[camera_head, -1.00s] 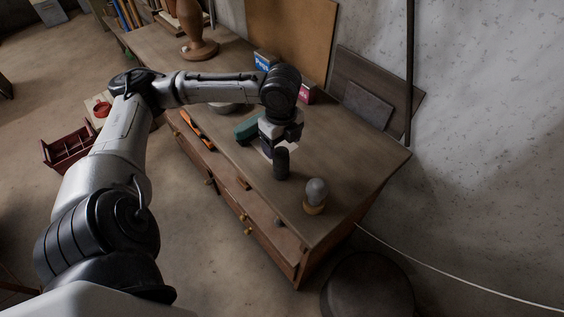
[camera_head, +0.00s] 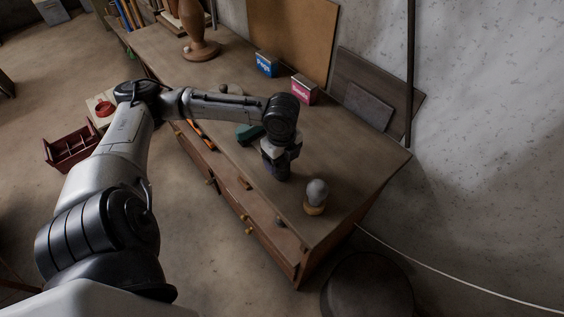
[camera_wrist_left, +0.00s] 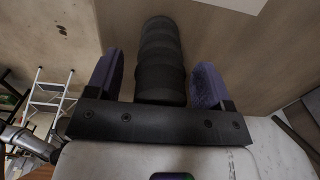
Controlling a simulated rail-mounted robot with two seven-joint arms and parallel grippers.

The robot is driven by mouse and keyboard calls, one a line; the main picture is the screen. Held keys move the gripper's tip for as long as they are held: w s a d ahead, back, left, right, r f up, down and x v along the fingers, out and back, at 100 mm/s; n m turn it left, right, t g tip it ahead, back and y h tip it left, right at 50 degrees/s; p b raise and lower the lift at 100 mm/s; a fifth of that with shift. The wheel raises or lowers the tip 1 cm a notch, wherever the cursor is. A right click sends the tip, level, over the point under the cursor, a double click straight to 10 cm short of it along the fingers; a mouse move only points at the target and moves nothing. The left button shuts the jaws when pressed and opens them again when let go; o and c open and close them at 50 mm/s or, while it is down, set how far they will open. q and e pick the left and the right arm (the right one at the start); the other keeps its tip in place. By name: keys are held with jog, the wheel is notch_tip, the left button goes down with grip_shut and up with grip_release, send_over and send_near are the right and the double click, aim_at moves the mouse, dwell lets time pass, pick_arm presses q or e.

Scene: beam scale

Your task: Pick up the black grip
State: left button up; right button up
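The black grip (camera_wrist_left: 160,62) is a dark ribbed cylinder. In the left wrist view it lies between the two purple-padded fingers of my left gripper (camera_wrist_left: 157,80), with a visible gap on each side. The gripper is open around the grip and does not appear to touch it. In the head view my left gripper (camera_head: 280,165) is low over the near part of the wooden bench and largely hides the grip. My right gripper is in neither view.
A grey rounded knob on a wooden base (camera_head: 315,196) stands just right of the gripper on the bench (camera_head: 350,165). A teal block (camera_head: 248,132) lies to its left. Blue (camera_head: 266,64) and pink (camera_head: 304,90) boxes stand at the back. A small dark piece (camera_head: 280,222) lies near the front edge.

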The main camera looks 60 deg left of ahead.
pick_arm(q)
jog(key=c, duration=1)
